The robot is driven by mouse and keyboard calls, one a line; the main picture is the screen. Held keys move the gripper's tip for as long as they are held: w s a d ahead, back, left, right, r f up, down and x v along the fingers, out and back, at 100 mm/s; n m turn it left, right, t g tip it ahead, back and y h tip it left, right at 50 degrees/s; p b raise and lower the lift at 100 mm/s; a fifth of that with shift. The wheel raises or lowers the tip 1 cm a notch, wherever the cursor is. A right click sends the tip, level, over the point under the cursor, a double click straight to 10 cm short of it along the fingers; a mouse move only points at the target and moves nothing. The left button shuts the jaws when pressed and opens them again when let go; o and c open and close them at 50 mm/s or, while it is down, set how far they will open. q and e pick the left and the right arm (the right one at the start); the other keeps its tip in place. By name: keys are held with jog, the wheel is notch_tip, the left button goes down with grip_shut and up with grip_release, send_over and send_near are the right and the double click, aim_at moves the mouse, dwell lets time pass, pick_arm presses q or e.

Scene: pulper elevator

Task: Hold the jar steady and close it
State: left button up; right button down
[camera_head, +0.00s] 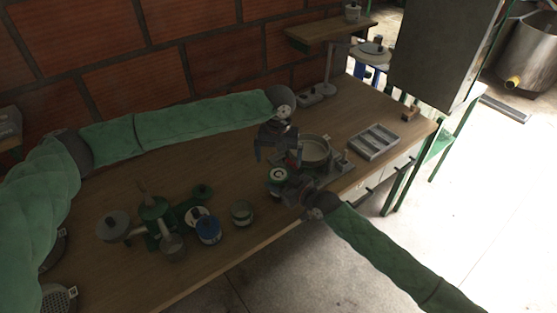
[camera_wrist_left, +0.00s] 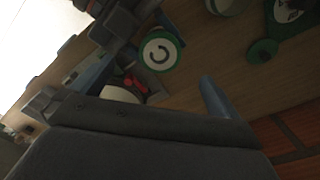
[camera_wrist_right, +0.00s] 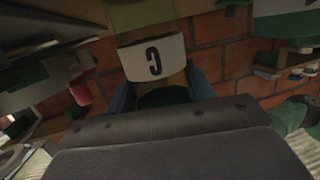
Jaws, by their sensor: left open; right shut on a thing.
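My right gripper (camera_wrist_right: 163,95) is shut on this jar, with a blue finger on each side.
A round pan (camera_head: 315,150) stands just right of the grippers, with a grey compartment tray (camera_head: 374,142) beyond. The table's front edge is close to the right gripper.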

pick_arm(q)
notch_tip(320, 180, up, 10)
jog(key=shift+r, duration=0.15)
dwell(0.4)
pick_arm(e)
jog(key=shift+c, duration=2.4)
grip_release()
jog(key=shift+s+d+b, duration=0.3)
jog(key=shift+s+d, duration=0.05)
jog(key=shift+d, duration=0.1)
jog(key=b+v, duration=0.2)
jog(key=v, duration=0.3)
jog(key=shift+s+d, duration=0.25)
jog(key=shift+d, duration=0.05)
pick_arm(q)
jog(key=shift+f, duration=1.45)
pick_arm(e)
jog(key=shift+s+d+r, duration=0.2)
jog(key=shift+s+d, duration=0.1)
